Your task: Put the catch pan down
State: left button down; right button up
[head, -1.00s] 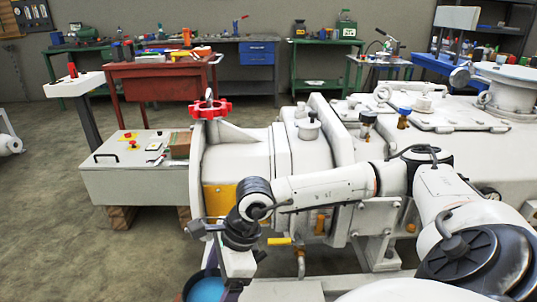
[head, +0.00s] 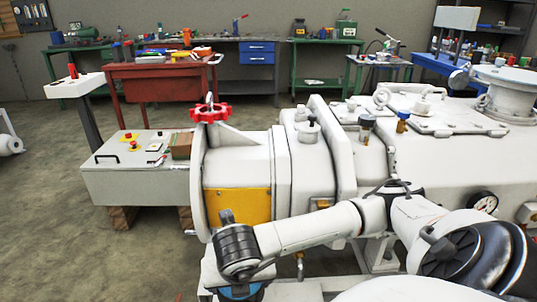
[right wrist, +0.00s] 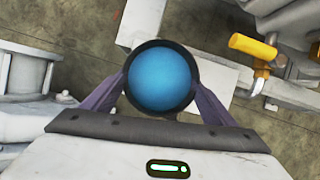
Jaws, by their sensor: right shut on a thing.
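The catch pan (right wrist: 160,80) is round, with a dark rim and a blue inside. In the right wrist view it sits between the two purple-grey fingers of my right gripper (right wrist: 160,97), which is shut on it. In the head view a sliver of the blue pan (head: 241,292) shows at the bottom edge, below my right wrist. My wrist hides most of the pan and the fingers there. I cannot tell whether the pan touches anything below it. My left gripper is in neither view.
The large white vacuum machine (head: 310,170) fills the centre and right, with a red handwheel (head: 210,112) on its front. A valve with a yellow handle (right wrist: 253,46) is right of the pan, near a pale frame beam (right wrist: 143,22). Open floor (head: 50,220) lies to the left.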

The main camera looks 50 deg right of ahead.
jog(key=m, duration=0.1)
jog(key=d+m+g, duration=0.1)
jog(key=m, duration=0.3)
jog(key=shift+s+d+r+g+h, duration=0.2)
jog(key=shift+d+r+g+h, duration=0.1)
jog(key=shift+d+g+h, duration=0.1)
jog(key=shift+d+m, duration=0.1)
jog(key=shift+m, duration=0.3)
jog(key=shift+s+f, duration=0.1)
jog(key=shift+f, duration=0.1)
notch_tip(320, 180, down, 5)
jog(key=shift+f+b, duration=0.2)
jog(key=shift+b, duration=0.35)
notch_tip(320, 180, down, 4)
jog(key=shift+f+b, duration=0.15)
jog(key=shift+b, duration=0.45)
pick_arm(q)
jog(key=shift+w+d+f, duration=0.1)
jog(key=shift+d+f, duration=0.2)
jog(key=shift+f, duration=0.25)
pick_arm(e)
jog(key=o, duration=1.3)
